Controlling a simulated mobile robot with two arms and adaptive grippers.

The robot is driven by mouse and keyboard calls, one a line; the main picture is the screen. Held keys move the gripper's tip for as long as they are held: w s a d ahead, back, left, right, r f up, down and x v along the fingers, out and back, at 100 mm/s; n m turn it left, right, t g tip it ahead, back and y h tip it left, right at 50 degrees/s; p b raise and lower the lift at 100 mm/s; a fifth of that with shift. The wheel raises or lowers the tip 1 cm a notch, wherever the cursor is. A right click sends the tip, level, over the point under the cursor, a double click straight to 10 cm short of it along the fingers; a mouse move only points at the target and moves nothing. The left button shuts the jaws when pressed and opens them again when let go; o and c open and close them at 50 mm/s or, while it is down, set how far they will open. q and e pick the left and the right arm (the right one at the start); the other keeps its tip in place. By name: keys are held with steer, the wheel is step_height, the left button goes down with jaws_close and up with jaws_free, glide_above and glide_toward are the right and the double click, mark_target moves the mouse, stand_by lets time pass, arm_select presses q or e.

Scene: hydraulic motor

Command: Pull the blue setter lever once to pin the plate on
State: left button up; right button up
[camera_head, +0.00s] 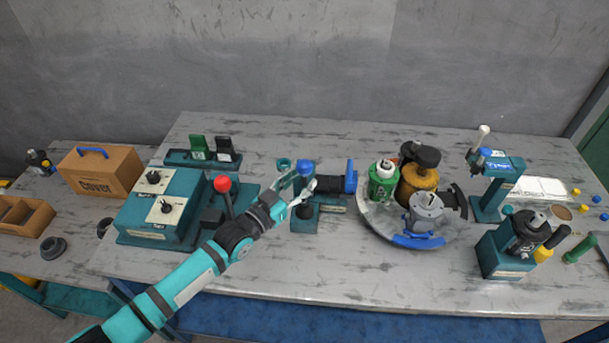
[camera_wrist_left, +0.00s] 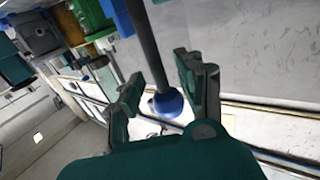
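A blue ball knob (camera_head: 305,168) tops the lever of a teal setter fixture near the table's middle. My left gripper (camera_head: 297,187) is right at this knob. In the left wrist view, the dark lever rod (camera_wrist_left: 147,45) and its blue knob (camera_wrist_left: 167,104) lie between my two fingers (camera_wrist_left: 158,78). The fingers are spread, with visible gaps on both sides of the knob. The setter has a dark cylinder (camera_head: 328,185) with a blue end (camera_head: 351,176). I cannot make out the plate for certain. My right gripper is not in view.
A red-knobbed lever (camera_head: 223,184) stands close to my left forearm, beside a teal control box (camera_head: 163,207). Right of the setter, a round tray (camera_head: 375,225) holds a green bottle (camera_head: 382,184) and motor parts. A teal press (camera_head: 500,172) stands farther right. The table's front strip is mostly clear.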

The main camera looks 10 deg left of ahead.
arm_select(q)
steer(key=shift+x, duration=0.85)
steer(key=shift+c, duration=0.4)
steer(key=c, duration=0.7)
jaws_close()
steer(key=shift+w, duration=0.1)
